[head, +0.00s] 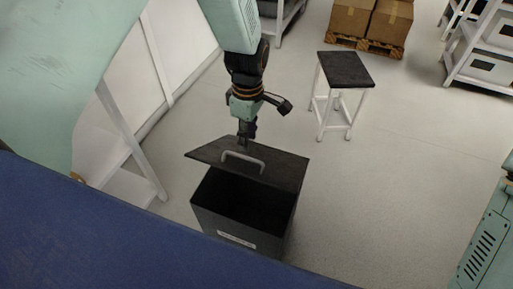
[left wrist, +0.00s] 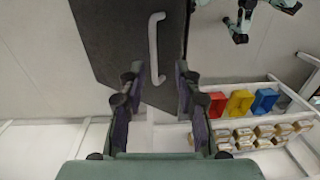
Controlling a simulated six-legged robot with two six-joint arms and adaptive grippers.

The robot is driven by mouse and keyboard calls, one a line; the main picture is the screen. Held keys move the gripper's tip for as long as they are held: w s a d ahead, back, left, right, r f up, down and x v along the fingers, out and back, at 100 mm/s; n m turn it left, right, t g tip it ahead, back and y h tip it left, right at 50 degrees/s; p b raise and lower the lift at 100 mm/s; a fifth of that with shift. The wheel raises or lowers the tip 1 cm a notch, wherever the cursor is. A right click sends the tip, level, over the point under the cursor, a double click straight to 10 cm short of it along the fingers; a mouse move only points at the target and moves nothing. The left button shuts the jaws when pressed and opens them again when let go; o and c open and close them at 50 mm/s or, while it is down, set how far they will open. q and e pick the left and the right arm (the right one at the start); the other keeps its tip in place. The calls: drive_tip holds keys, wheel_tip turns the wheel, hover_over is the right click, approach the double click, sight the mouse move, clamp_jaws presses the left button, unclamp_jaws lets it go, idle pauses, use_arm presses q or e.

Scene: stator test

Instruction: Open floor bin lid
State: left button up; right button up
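The floor bin (head: 215,222) is a dark box with a white label on its front, standing on the floor in the head view. Its dark lid (head: 285,167) is raised and tilted, and the dark inside shows below it. A grey handle (head: 243,161) is on the lid; it also shows in the left wrist view (left wrist: 153,47). My left gripper (head: 244,139) is at the lid's far side, just beyond the handle. Whether a finger touches the lid cannot be told.
A dark-topped stool (head: 346,69) stands to the right of the bin. Boxes on a pallet (head: 368,22) and shelves (head: 484,64) are farther back. A white panel (head: 178,45) stands at left. The floor right of the bin is clear. Coloured bins (left wrist: 239,102) sit on a shelf.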

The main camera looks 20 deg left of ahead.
sight(248, 158)
use_arm(q)
drive_tip(key=shift+w+d, duration=0.25)
drive_tip(key=shift+w, duration=0.1)
drive_tip(key=shift+f, duration=0.3)
drive_tip(key=f, duration=0.4)
drive_tip(key=a+f+b, duration=0.1)
drive_tip(key=f, duration=0.1)
drive_tip(key=shift+s, duration=0.15)
drive_tip(key=shift+d+f, duration=0.25)
drive_tip(key=shift+f, duration=0.25)
drive_tip(key=shift+a+f, duration=0.15)
drive_tip(key=shift+a, duration=0.25)
drive_tip(key=shift+d, duration=0.35)
drive_tip(key=c, duration=0.4)
drive_tip(key=shift+a, duration=0.2)
clamp_jaws()
